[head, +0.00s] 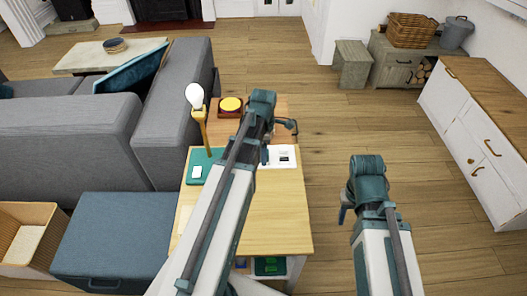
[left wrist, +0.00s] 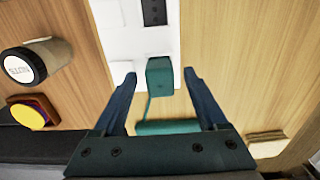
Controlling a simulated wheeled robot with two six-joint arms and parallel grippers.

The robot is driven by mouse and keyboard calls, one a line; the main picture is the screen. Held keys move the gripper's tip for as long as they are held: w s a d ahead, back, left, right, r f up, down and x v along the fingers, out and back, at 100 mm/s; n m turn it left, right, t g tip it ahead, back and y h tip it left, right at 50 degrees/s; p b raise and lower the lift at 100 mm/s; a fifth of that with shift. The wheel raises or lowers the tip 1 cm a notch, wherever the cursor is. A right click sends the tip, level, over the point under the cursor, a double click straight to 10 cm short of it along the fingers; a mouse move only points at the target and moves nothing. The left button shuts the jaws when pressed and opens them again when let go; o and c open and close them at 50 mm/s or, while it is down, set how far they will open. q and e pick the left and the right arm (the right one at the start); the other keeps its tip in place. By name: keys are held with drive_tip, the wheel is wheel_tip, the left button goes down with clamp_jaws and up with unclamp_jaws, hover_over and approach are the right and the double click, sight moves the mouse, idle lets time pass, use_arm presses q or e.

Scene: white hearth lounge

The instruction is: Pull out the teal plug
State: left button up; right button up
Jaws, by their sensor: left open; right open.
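The teal plug (left wrist: 160,76) is a small block on a white panel (left wrist: 135,30), with a teal cord running down from it in the left wrist view. It lies in line with the gap between the fingers of my left gripper (left wrist: 160,85), which is open. Space shows on both sides of the plug. In the head view my left gripper (head: 266,153) is above the table beside the white panel (head: 283,160), and the plug is hidden there. My right gripper (head: 344,212) is open and empty, over the floor right of the table.
A labelled round container (left wrist: 20,68) shows in the left wrist view.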

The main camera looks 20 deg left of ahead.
use_arm(q)
drive_tip(key=shift+f, duration=0.2)
drive_tip(key=shift+c, duration=0.2)
clamp_jaws()
drive_tip(key=shift+r, duration=0.15)
drive_tip(key=shift+r+p, duration=2.15)
drive_tip(key=shift+p, duration=0.2)
